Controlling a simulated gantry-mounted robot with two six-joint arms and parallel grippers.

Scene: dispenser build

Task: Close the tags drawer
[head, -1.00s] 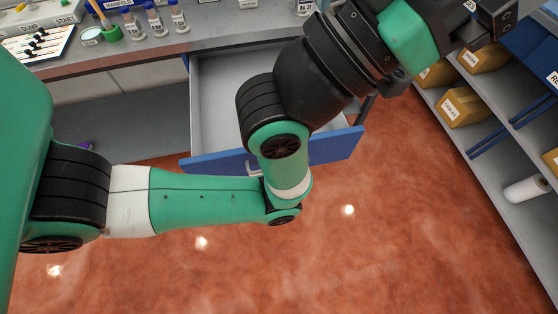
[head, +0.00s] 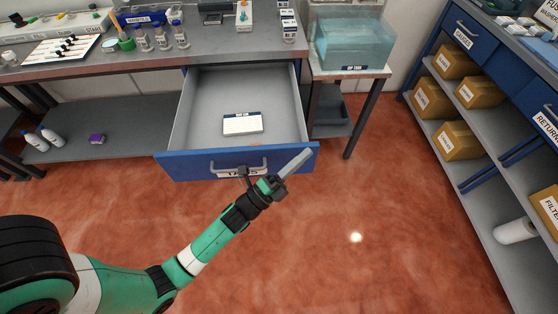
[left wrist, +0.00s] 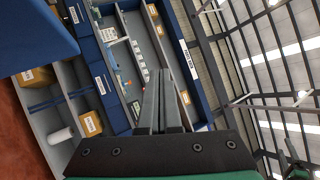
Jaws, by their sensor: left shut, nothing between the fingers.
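The tags drawer (head: 200,166) stands pulled out from under the workbench in the head view. Its blue front carries a white label, partly hidden behind my left gripper. Inside the grey drawer lies a white card or pad with a dark top edge (head: 243,124). My left gripper (head: 306,155) is shut and empty, in front of the right half of the drawer front, pointing up and right. I cannot tell if it touches the front. In the left wrist view its fingers (left wrist: 168,100) are together with nothing between them. My right gripper is not in view.
The workbench (head: 100,70) behind holds vials and a rack. A side stand with a teal-tinted clear bin (head: 352,42) is right of the drawer. A shelf unit (head: 470,170) with several cardboard boxes (head: 456,140) lines the right. Open red floor (head: 400,240) lies in front.

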